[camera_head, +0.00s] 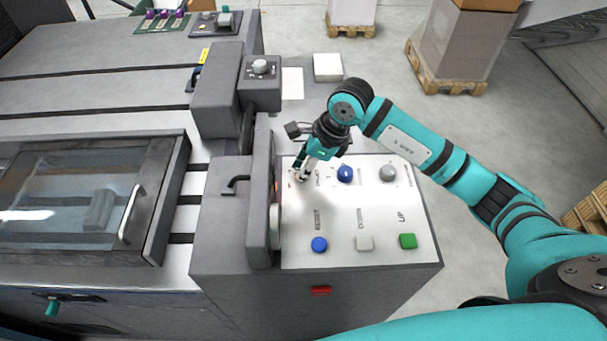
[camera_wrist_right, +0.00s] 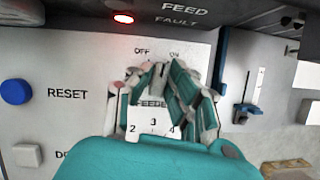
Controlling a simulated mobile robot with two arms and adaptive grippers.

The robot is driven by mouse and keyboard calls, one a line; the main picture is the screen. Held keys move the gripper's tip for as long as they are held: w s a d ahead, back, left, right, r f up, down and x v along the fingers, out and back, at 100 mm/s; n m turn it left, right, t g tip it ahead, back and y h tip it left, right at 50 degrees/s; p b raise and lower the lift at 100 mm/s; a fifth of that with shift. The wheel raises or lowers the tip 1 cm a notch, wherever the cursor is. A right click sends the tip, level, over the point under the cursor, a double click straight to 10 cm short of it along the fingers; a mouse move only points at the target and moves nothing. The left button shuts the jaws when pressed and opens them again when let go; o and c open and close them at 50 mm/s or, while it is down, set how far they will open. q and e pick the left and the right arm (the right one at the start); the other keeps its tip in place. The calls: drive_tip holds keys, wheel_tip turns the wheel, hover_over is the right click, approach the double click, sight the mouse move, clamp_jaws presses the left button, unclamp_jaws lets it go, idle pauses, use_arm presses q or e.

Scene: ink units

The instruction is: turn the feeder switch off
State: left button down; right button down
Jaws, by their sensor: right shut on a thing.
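The white control panel (camera_head: 335,215) sits on the near end of the grey machine. My right gripper (camera_head: 303,172) is at the panel's upper left corner, its fingers down at the surface. In the right wrist view the gripper (camera_wrist_right: 168,95) is shut at the feeder switch, between the OFF and ON marks (camera_wrist_right: 157,54) and the FEEDER label (camera_wrist_right: 150,104). The fingers hide the switch itself, so I cannot tell which way it points. My left gripper is not in view.
A blue knob (camera_head: 345,174) and a grey knob (camera_head: 388,174) are right of the gripper. Blue RESET (camera_head: 319,245), white DOWN (camera_head: 364,243) and green UP (camera_head: 407,241) buttons line the near side. A red FEED FAULT lamp (camera_wrist_right: 123,18) glows. A grey machine block (camera_head: 262,200) rises left of the panel.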

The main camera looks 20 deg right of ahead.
drive_tip(key=n+g+b, duration=0.1)
drive_tip(key=n+b, duration=0.1)
drive_tip(key=b, duration=0.1)
drive_tip(key=n+g+b, duration=0.1)
drive_tip(key=n+b, duration=0.2)
drive_tip(key=shift+w+f, duration=0.15)
drive_tip(key=shift+r+n+g+b, duration=0.2)
drive_tip(key=shift+n+g+b, duration=0.4)
drive_tip(key=shift+n+b, duration=0.95)
drive_tip(key=c, duration=1.3)
unclamp_jaws()
drive_tip(key=shift+r, duration=0.1)
drive_tip(key=v, duration=1.1)
drive_tip(key=shift+d+r, duration=0.3)
drive_tip(key=shift+d, duration=0.05)
